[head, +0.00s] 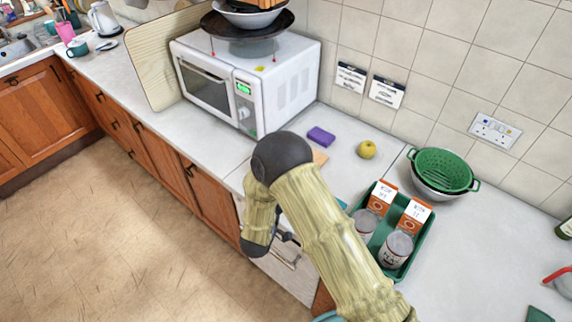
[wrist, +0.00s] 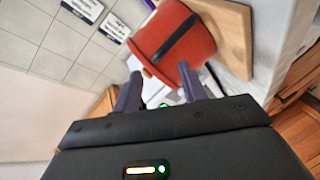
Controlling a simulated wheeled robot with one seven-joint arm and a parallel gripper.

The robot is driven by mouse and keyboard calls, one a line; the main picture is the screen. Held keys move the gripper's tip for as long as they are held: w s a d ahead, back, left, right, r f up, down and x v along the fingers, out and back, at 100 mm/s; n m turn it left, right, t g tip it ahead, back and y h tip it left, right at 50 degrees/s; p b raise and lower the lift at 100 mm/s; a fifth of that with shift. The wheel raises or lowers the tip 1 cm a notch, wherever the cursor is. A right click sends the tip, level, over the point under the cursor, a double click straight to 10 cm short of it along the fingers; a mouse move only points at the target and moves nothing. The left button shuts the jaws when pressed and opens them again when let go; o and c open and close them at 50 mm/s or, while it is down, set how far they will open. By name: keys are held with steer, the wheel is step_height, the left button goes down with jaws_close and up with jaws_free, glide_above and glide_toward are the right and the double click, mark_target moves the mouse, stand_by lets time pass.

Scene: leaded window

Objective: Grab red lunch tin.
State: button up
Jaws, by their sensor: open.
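The red lunch tin (wrist: 178,42), with a dark strap-like handle across it, shows in the wrist view just beyond my fingertips. It looks tilted in this view. My gripper (wrist: 160,78) is open, its two dark fingers apart and pointing at the tin, with nothing held between them. I cannot tell whether a finger touches the tin. In the head view my arm hides the tin, and only a small dark part of my gripper (head: 287,238) shows beside the arm.
A wooden board (wrist: 237,38) lies by the tin. On the counter are a purple sponge (head: 321,136), a yellow apple (head: 367,149), a green tray (head: 397,273) with cartons and cans, and a green colander (head: 443,168). A white microwave (head: 270,88) stands at the left.

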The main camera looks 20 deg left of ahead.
steer(key=p+x, duration=0.1)
steer(key=x, duration=0.1)
steer(key=r+p+x, duration=0.1)
steer(key=p+x, duration=0.1)
steer(key=shift+w+d+f, duration=0.15)
steer(key=shift+w+d, duration=0.05)
steer(key=shift+w, duration=0.1)
steer(key=shift+w+f, duration=0.15)
steer(key=shift+w, duration=0.05)
stand_by(0.4)
jaws_close()
stand_by(1.3)
